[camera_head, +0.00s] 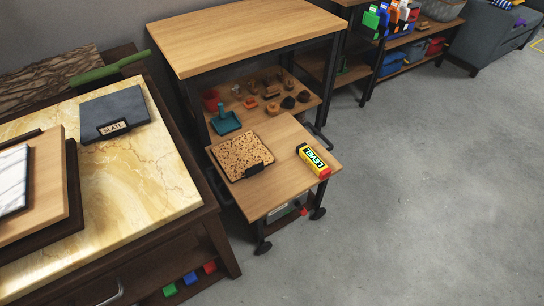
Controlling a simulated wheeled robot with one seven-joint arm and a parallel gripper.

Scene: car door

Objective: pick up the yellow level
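The top of the level is uncovered. My gripper is not in the picture.
A marble-topped dark cabinet (165,185) with a slate sample (113,114) stands at the left. A taller wooden table (245,35) stands behind the cart, with small items on its lower shelf. Grey floor (430,190) is clear at the right.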

